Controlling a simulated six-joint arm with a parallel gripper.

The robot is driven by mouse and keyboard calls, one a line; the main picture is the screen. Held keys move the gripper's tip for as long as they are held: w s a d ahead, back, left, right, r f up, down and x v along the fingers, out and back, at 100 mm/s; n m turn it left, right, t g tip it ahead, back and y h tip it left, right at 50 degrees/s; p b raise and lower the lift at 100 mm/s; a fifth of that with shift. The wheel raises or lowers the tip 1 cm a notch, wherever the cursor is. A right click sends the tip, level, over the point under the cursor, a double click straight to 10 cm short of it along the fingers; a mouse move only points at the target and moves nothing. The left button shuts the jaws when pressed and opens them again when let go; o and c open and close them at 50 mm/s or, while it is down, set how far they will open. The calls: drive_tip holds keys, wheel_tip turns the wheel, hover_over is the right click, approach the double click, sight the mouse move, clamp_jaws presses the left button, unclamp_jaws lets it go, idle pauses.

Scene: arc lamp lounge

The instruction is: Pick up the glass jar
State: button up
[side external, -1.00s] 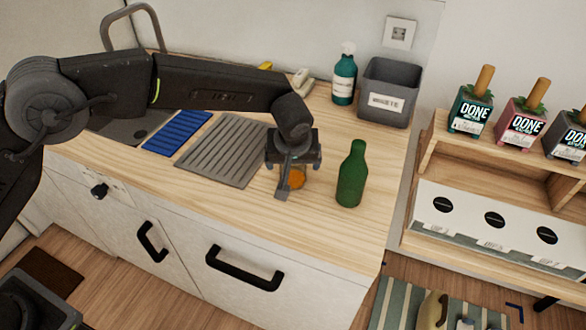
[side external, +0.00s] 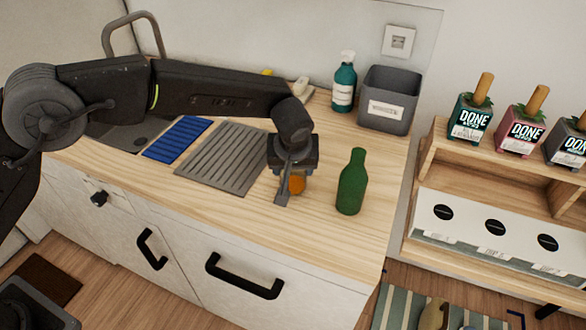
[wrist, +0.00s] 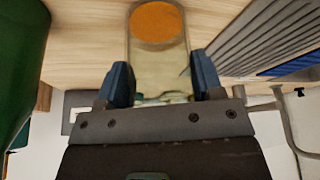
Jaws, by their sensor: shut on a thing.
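The glass jar (wrist: 158,68) is clear with an orange round part at its far end. In the wrist view it sits between the two blue fingers of my gripper (wrist: 162,78), which are shut on its sides. In the side view the jar (side external: 297,185) is partly hidden behind my gripper (side external: 291,180). My gripper points down over the wooden counter, right of the grey ribbed drainer. I cannot tell whether the jar still touches the counter.
A green bottle (side external: 352,182) stands close to the right of my gripper. The grey ribbed drainer (side external: 222,158) lies to the left, with a blue mat (side external: 178,138) beyond it. A teal bottle (side external: 343,85) and grey bin (side external: 388,98) stand at the back. The counter's front right is clear.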

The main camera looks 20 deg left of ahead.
drive_tip(key=a+r, duration=1)
drive_tip(key=a, duration=0.2)
drive_tip(key=s+a+f+m+h, duration=0.1)
drive_tip(key=s+a+f+m, duration=0.15)
drive_tip(key=s+a, duration=0.5)
drive_tip(key=s+a+f+m+h, duration=0.1)
drive_tip(key=s+a+f+m, duration=0.2)
drive_tip(key=a, duration=0.7)
drive_tip(key=w+a+r+m+h, duration=0.2)
drive_tip(key=w+a+r+m, duration=0.1)
drive_tip(key=w+r, duration=0.25)
drive_tip(key=shift+w+d+f, duration=0.65)
drive_tip(key=shift+d+f, duration=1)
drive_tip(key=shift+d, duration=0.1)
drive_tip(key=shift+w+d+f, duration=0.7)
drive_tip(key=shift+d+f, duration=0.9)
drive_tip(key=shift+d, duration=0.15)
drive_tip(key=shift+w+d+f, duration=0.65)
drive_tip(key=shift+d+f, duration=1)
drive_tip(key=shift+d, duration=0.1)
